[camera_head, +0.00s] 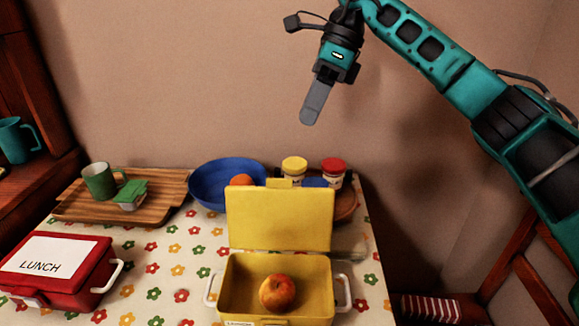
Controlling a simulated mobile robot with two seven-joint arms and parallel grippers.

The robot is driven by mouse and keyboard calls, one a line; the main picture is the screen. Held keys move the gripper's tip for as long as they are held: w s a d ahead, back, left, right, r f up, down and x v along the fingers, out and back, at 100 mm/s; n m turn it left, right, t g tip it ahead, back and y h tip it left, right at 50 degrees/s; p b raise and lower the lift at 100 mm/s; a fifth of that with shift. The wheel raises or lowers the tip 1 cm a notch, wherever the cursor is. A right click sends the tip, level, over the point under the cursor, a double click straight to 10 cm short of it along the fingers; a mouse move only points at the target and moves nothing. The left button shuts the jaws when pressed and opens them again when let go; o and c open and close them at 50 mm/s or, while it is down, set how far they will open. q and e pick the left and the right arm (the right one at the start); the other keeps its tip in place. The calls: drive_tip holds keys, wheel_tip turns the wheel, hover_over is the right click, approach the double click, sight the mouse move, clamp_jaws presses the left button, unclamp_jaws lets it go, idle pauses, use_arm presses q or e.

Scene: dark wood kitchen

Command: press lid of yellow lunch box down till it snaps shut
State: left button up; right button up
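The yellow lunch box (238,284) stands at the front of the flowered table, with white handles at both sides. Its lid (278,220) is raised, standing up at the back edge. A red-orange apple (277,293) lies inside the box. My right gripper (312,112) hangs high above and behind the lid, pointing down, apart from everything. Its fingers overlap in this view, so I cannot see whether they are apart. My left gripper is not in view.
A closed red lunch box (98,272) marked LUNCH stands at left. Behind are a wooden tray (75,207) with a green mug (99,181), a blue bowl (210,183) with an orange (242,180), and jars with yellow (294,164) and red (333,165) lids. A chair (527,262) stands right.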

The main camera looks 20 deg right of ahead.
sight(283, 186)
drive_tip(key=b+x, duration=0.1)
drive_tip(key=x, duration=1.2)
drive_tip(key=shift+r, duration=0.1)
drive_tip(key=shift+c, duration=0.2)
clamp_jaws()
